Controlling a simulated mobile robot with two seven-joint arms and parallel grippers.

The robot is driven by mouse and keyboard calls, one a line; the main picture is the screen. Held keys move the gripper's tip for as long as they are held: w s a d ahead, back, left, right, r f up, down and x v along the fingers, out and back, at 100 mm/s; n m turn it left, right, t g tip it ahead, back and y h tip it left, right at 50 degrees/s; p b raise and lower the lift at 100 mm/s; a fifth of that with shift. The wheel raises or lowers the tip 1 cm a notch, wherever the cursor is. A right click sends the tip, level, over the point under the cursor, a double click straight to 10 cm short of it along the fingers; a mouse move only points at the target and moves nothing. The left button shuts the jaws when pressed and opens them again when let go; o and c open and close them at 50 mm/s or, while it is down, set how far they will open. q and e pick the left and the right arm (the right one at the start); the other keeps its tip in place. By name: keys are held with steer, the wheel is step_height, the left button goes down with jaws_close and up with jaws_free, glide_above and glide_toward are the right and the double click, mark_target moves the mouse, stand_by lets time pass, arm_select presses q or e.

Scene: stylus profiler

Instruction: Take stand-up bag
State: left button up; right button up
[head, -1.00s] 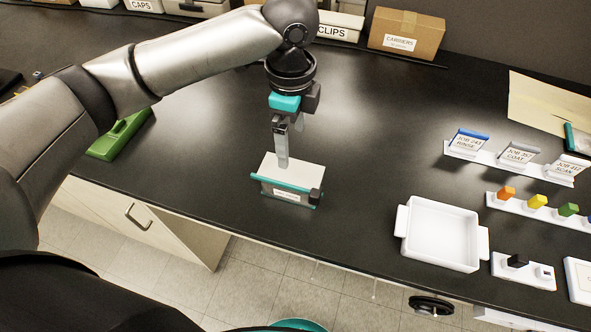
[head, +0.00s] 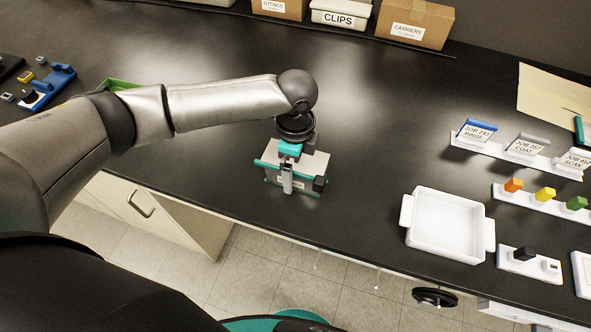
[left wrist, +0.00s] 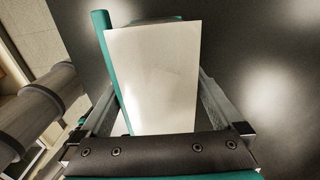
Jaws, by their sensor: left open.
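A pale, flat-topped item with a teal bar and a white front label (head: 305,162) stands near the bench's front edge. It may be the stand-up bag, but I cannot tell for sure. My left gripper (head: 287,187) is over its front side and hides part of the bar and label. In the left wrist view the pale panel (left wrist: 155,70) fills the space between the open fingers of the left gripper (left wrist: 160,92), with the teal bar on its left. Contact cannot be made out. My right gripper is not in view.
A white tray (head: 409,228) stands to the right, with a rack of labelled job cards (head: 478,131) and a row of coloured blocks (head: 513,185) beyond it. Labelled boxes (head: 416,23) line the back. The bench between is clear.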

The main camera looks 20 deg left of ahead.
arm_select(q)
steer(key=shift+f, duration=0.15)
steer(key=c, duration=1.3)
step_height(320, 180, up, 20)
steer(key=p, duration=0.2)
steer(key=o, duration=0.9)
jaws_close()
